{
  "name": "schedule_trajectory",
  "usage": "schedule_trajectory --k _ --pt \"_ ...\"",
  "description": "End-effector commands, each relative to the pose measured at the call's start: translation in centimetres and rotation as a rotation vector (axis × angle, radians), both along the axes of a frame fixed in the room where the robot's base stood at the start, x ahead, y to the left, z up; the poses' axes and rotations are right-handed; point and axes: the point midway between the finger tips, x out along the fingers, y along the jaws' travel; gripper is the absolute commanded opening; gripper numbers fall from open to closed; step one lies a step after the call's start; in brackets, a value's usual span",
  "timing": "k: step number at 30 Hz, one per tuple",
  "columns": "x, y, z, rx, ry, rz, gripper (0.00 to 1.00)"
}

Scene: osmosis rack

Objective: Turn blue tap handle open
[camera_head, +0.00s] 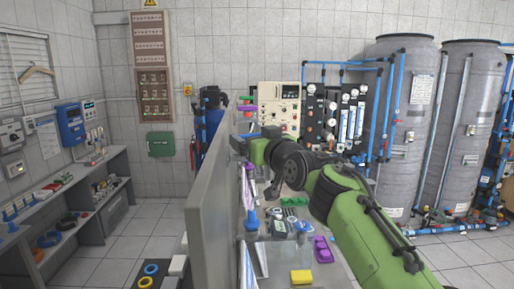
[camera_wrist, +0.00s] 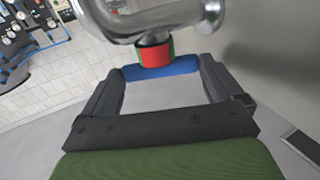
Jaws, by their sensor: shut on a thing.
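The blue tap handle (camera_wrist: 175,66) shows in the wrist view as a blue bar across the far end of my gripper (camera_wrist: 161,70). My gripper's two dark fingers stand at the bar's left and right ends and are shut on it. A red and green collar (camera_wrist: 154,53) sits just beyond the handle, below a shiny metal pipe (camera_wrist: 150,18). In the head view my gripper (camera_head: 243,143) is at the upper edge of the grey panel, and my arm hides much of the tap there.
The grey upright panel (camera_head: 212,215) stands left of my arm. A workbench with loose items, including a yellow block (camera_head: 301,277) and a purple piece (camera_head: 322,250), lies below. Large grey tanks (camera_head: 402,125) with blue pipes stand at right. Floor is clear at left.

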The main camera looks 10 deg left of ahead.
Motion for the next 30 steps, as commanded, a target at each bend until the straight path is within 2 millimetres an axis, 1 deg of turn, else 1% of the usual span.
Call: schedule_trajectory --k 1,3,9,15,22,30 --pt "-0.30 0.45 -0.20 -0.003 0.000 -0.030 0.63" --pt "-0.35 0.62 -0.15 -0.003 0.003 -0.084 0.63" --pt "-0.41 0.92 0.00 -0.005 0.006 -0.226 0.63" --pt "-0.39 1.02 0.01 -0.006 0.008 -0.329 0.63" --pt "-0.35 0.99 -0.10 -0.005 0.007 -0.390 0.63" --pt "-0.34 0.94 -0.15 -0.003 0.006 -0.402 0.63"
